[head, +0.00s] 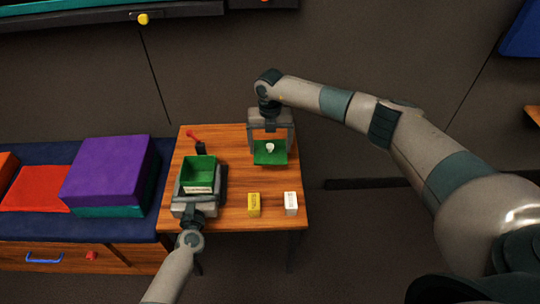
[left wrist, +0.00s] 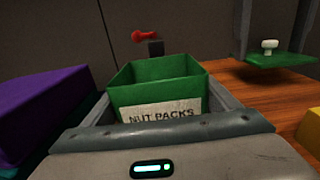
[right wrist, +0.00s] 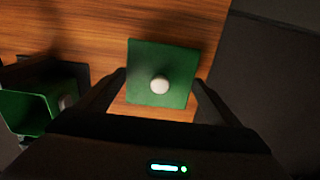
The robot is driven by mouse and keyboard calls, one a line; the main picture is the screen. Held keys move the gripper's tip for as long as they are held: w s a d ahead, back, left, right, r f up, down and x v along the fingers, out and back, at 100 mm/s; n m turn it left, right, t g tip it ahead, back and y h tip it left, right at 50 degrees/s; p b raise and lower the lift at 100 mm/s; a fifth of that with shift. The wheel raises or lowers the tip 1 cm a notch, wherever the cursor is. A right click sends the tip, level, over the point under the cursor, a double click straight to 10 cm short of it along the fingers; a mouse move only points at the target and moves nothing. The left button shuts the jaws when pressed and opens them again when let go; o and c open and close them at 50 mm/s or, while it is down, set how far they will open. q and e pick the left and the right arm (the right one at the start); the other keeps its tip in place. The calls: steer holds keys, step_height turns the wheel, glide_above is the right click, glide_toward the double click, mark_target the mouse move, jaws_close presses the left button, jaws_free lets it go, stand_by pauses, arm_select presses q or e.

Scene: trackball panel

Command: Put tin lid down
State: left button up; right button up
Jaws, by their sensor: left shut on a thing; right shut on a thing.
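The green tin (head: 199,168) is an open square box with a "NUT PACKS" label, standing upright at the left of the wooden table. My left gripper (head: 197,190) is shut on it, with a finger along each side in the left wrist view (left wrist: 160,95). The tin lid (head: 270,158) is a flat green square with a white knob. My right gripper (head: 270,140) is shut on the lid, its fingers at two opposite edges in the right wrist view (right wrist: 160,95).
A yellow box (head: 253,204) and a white box (head: 291,203) stand at the table's front right. A red-topped black item (head: 200,147) is behind the tin. The table's middle, between tin and lid, is clear.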

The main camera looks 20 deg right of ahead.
mark_target(270, 151)
steer(key=shift+f, duration=0.55)
steer(key=shift+f, duration=1.85)
steer(key=shift+f, duration=0.15)
steer(key=o, duration=0.9)
step_height(270, 151, up, 12)
steer(key=shift+r, duration=0.2)
